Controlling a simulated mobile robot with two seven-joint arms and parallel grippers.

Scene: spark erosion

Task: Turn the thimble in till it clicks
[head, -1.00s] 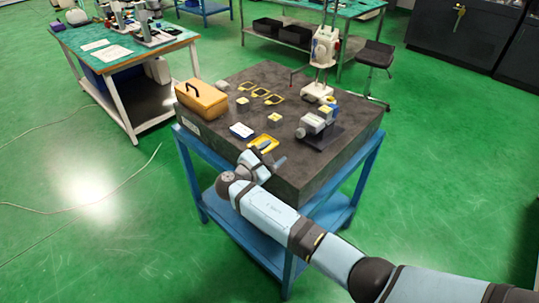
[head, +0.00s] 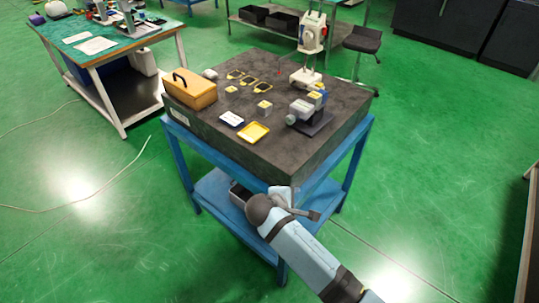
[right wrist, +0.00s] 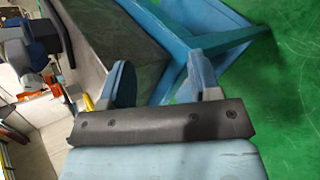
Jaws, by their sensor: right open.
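A small grey measuring device (head: 303,110) with a rounded pale end at its left stands on a dark base on the stone-topped table (head: 340,125). The rounded end looks like the thimble (head: 291,119), but it is too small to be sure. My right gripper (head: 304,202) is low in front of the table's near corner, well apart from the device. In the right wrist view its two blue fingers (right wrist: 160,85) are spread with nothing between them. My left gripper is out of view.
A yellow tray (head: 253,132), a white-and-blue card (head: 232,119) and small blocks lie on the tabletop. A tan case (head: 189,90) stands at its left and a tall white instrument (head: 312,40) at its back. The table's blue frame (head: 352,165) is close to my right arm.

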